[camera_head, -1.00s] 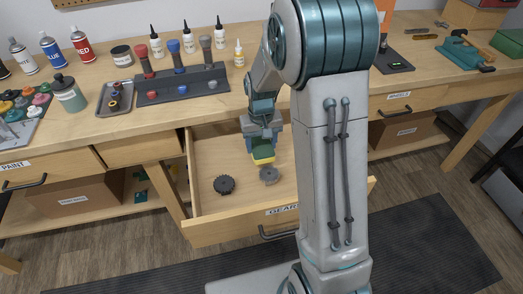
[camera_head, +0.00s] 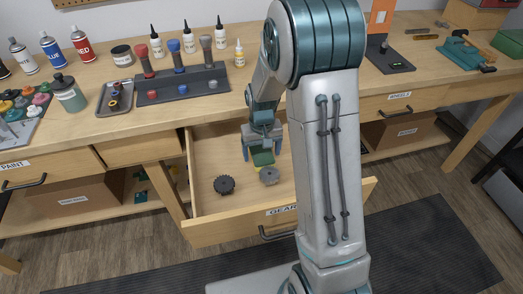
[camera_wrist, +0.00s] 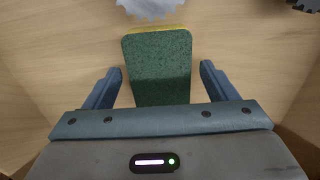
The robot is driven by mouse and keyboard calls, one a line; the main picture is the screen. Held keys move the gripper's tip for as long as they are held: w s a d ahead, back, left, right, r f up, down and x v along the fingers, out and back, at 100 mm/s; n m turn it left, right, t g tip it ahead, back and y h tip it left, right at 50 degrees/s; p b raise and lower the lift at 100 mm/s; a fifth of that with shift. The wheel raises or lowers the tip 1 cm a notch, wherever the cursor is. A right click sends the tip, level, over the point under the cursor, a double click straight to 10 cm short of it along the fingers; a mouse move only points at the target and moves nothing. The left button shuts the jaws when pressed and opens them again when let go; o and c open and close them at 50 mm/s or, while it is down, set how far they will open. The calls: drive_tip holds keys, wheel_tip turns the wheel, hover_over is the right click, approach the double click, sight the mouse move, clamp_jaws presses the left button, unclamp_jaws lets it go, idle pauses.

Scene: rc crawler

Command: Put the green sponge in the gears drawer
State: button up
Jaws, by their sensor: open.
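The green sponge (camera_head: 263,158) lies inside the open gears drawer (camera_head: 225,229), near the gears. In the wrist view the sponge (camera_wrist: 158,66) shows its dark green top and a thin yellow edge, and it appears to rest on the drawer floor. My gripper (camera_head: 263,152) is over the drawer and open. In the wrist view my gripper's fingers (camera_wrist: 160,82) stand apart on both sides of the sponge, with gaps on each side. The near end of the sponge is hidden by the gripper body.
The wooden workbench (camera_head: 220,103) behind holds a screwdriver rack (camera_head: 177,88) and bottles. My arm hides the drawer's right part.

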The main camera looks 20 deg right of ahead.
sight(262, 153)
wheel_tip(262, 153, up, 12)
drive_tip(key=f, duration=0.1)
drive_tip(key=s+r+t, duration=0.1)
drive_tip(key=s+r, duration=0.2)
drive_tip(key=s, duration=0.7)
drive_tip(key=s+r+t, duration=0.1)
drive_tip(key=s+r, duration=0.2)
drive_tip(key=s, duration=0.7)
drive_tip(key=shift+a+r+p, duration=0.2)
drive_tip(key=shift+r+p, duration=0.2)
